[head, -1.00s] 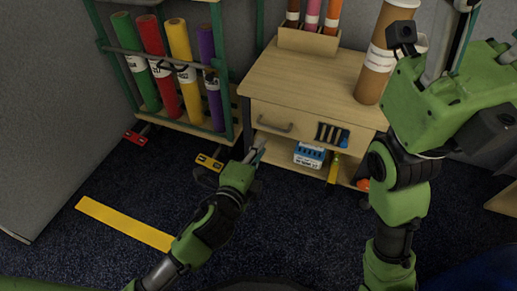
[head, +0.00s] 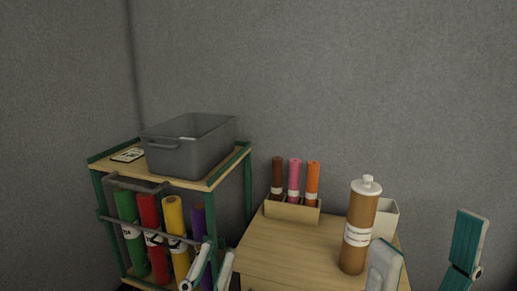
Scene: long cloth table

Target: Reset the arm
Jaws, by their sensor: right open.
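My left gripper (head: 213,264) shows only its pale fingertips at the bottom edge, in front of the cart's right side. A narrow gap shows between them, and the rest is out of view. My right gripper (head: 428,252) is open at the lower right. Its white and teal fingers are wide apart, with only grey wall and a corner of the cabinet behind. Nothing shows between them. The left finger stands in front of the wooden cabinet's (head: 290,250) right side, close to a brown bottle in the picture. The arms are below the frame.
The brown bottle (head: 357,235) stands upright on the cabinet, before a white container (head: 385,218). A wooden holder (head: 292,211) has brown, pink and orange tubes. A grey bin (head: 190,153) sits on the cart (head: 222,178), above coloured rolls. Grey walls close the back.

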